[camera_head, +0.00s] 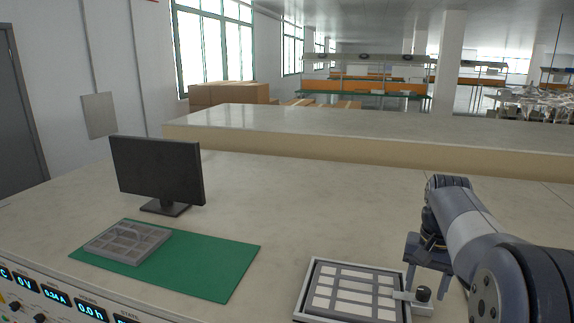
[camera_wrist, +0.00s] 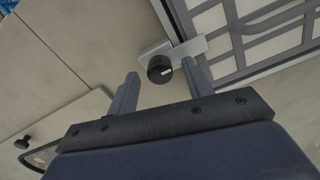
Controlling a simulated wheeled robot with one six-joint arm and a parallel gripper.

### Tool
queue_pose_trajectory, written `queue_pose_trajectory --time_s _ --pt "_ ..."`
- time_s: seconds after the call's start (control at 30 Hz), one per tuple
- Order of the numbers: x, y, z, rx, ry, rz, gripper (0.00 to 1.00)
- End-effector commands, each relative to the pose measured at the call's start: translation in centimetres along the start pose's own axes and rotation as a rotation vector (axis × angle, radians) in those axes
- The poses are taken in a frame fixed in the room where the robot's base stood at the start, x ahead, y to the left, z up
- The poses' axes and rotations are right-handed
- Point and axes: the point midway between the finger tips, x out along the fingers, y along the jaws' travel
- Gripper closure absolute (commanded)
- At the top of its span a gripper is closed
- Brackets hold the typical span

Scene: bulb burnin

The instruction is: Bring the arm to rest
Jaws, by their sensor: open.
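My arm reaches in from the right in the head view. My gripper (camera_head: 427,280) hangs over the bench by the right edge of a framed panel. In the wrist view my gripper (camera_wrist: 160,88) is open, its two fingers apart and nothing held between them. A black knob (camera_wrist: 160,69) on a light bracket shows just beyond the fingertips; the same knob (camera_head: 423,294) sits at the panel's right side in the head view. Whether the fingers touch it cannot be told. The framed panel (camera_head: 299,305) has a grid of pale cells.
A green mat (camera_head: 225,270) with a grey compartment tray (camera_head: 128,243) lies at the left, before a black monitor (camera_head: 156,170). An instrument front (camera_head: 60,303) with lit displays runs along the lower left.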

Motion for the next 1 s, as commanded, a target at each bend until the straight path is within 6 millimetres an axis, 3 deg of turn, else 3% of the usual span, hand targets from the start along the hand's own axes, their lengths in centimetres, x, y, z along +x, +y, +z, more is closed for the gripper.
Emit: queue_pose_trajectory --time_s 1.0 --pt "0.42 -0.01 -0.01 0.802 0.000 0.000 0.52"
